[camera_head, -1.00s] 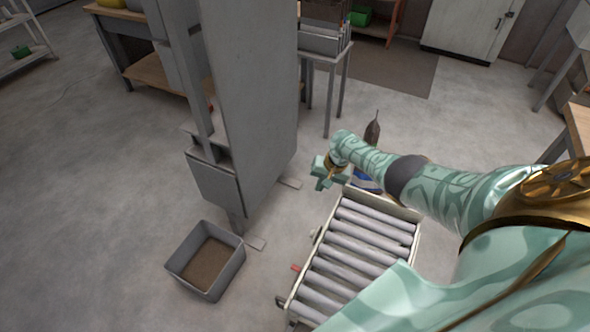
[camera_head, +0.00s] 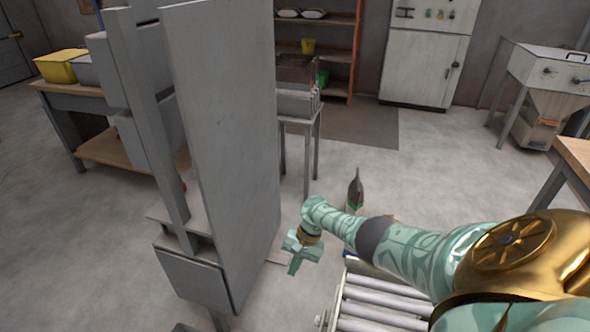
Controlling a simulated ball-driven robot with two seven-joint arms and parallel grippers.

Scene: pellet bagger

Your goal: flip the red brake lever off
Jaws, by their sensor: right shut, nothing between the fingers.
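My right gripper (camera_head: 294,263) is shut and empty. It hangs just right of the tall grey bagger machine (camera_head: 228,140), near the far left corner of the roller conveyor (camera_head: 385,302). Only the far end of the conveyor shows, at the bottom edge, partly behind my right arm. No red brake lever can be made out on this visible part. A tiny reddish spot shows behind the machine's post, too small to identify. My left gripper is not in view.
A dark, pointed bottle-like object (camera_head: 356,190) stands beyond my right forearm. A grey metal stand (camera_head: 300,105) is behind the machine. A wooden-topped table (camera_head: 577,153) is at the right. Open floor lies between them.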

